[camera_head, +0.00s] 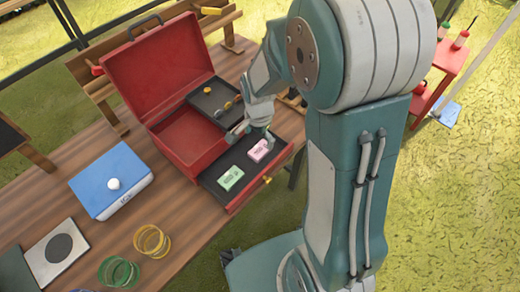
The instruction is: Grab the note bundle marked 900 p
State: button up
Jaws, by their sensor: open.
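Two note bundles lie in the dark pulled-out drawer (208,186) of a red toolbox. One is a green bundle (230,178) on the left, the other a pink bundle (260,150) on the right. The print on both is too small to read, so I cannot tell which is marked 900 p. My gripper (254,140) is open, low over the drawer by the pink bundle. Its fingers come down close to that bundle; I cannot tell if they touch it. The green bundle is clear of the gripper.
The red toolbox (150,70) has its lid up and a small tray (207,97) inside. On the wooden table (185,215) are a blue box (112,182) with a white knob, yellow rings (152,241) and green rings (118,271). A red stand (446,58) is at the right.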

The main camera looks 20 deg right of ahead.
aim_at(260, 149)
jog(key=f, duration=0.6)
jog(key=shift+w+d, duration=0.2)
jog(key=shift+d, duration=0.05)
jog(key=c, duration=1.1)
